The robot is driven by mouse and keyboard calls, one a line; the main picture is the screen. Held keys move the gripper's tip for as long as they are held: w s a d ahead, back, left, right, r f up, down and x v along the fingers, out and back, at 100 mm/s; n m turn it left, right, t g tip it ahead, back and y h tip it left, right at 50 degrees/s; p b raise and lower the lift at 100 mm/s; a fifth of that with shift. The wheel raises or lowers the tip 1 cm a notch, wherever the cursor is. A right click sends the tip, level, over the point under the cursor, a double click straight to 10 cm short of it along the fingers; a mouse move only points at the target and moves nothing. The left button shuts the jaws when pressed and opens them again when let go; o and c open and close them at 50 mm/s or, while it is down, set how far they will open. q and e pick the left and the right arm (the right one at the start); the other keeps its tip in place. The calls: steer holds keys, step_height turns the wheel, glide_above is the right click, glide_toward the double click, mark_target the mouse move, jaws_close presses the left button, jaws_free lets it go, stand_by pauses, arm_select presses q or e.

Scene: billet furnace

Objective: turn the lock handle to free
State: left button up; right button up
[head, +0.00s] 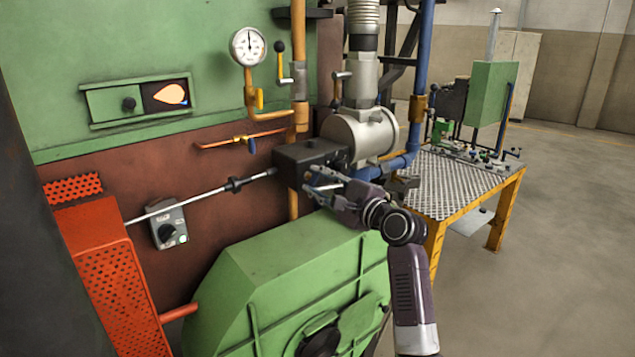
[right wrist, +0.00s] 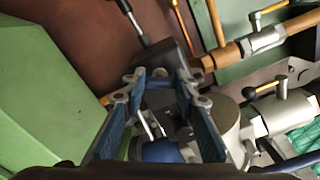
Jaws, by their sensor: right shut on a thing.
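My right gripper (head: 318,186) reaches in from the right to the front of a black box (head: 311,153) beside the grey round valve body. Its blue fingers also show in the right wrist view (right wrist: 163,82), closed in on a small part at the box, which I take to be the lock handle. The fingers hide most of that part, so its exact angle cannot be told. A thin bright metal rod (right wrist: 147,124) shows between the fingers. The black box (right wrist: 166,63) lies just beyond the fingertips. My left gripper is not in view.
A linkage rod (head: 200,203) runs from the orange perforated guard (head: 103,265) toward the box. A green blower housing (head: 285,270) stands below my right arm. Pipes and a gauge (head: 248,46) are above. A yellow-legged table (head: 450,185) stands right; open floor lies beyond.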

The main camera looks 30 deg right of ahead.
steer(key=n, duration=0.2)
steer(key=n+b, duration=0.1)
steer(key=n, duration=0.2)
steer(key=shift+f+n, duration=0.2)
steer(key=shift+n, duration=0.1)
stand_by(0.5)
steer(key=o, duration=1.2)
steer(key=shift+c, duration=0.2)
steer(key=shift+s, duration=0.2)
steer(key=s, duration=1.1)
steer(key=shift+s+d, duration=0.35)
steer(key=shift+d, duration=0.05)
